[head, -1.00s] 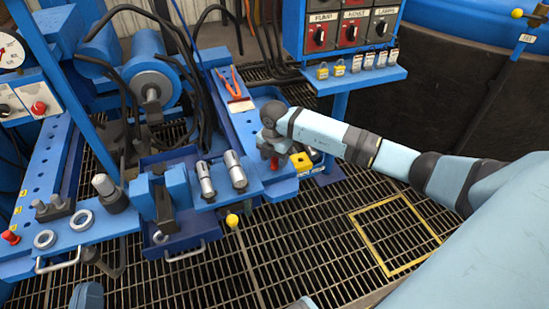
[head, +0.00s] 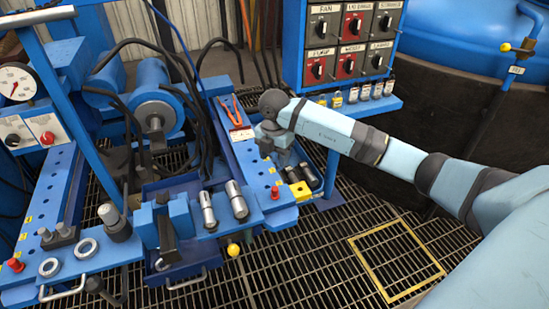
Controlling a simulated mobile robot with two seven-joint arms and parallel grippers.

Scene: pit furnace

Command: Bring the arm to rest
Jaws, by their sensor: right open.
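My right arm comes in from the right, light blue with dark joints. My left gripper is not in view.
Two metal cylinders (head: 236,200) and a blue vise (head: 167,225) stand at the bench front. A switch panel (head: 350,45) with padlocks on its shelf (head: 385,103) rises behind the right arm.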

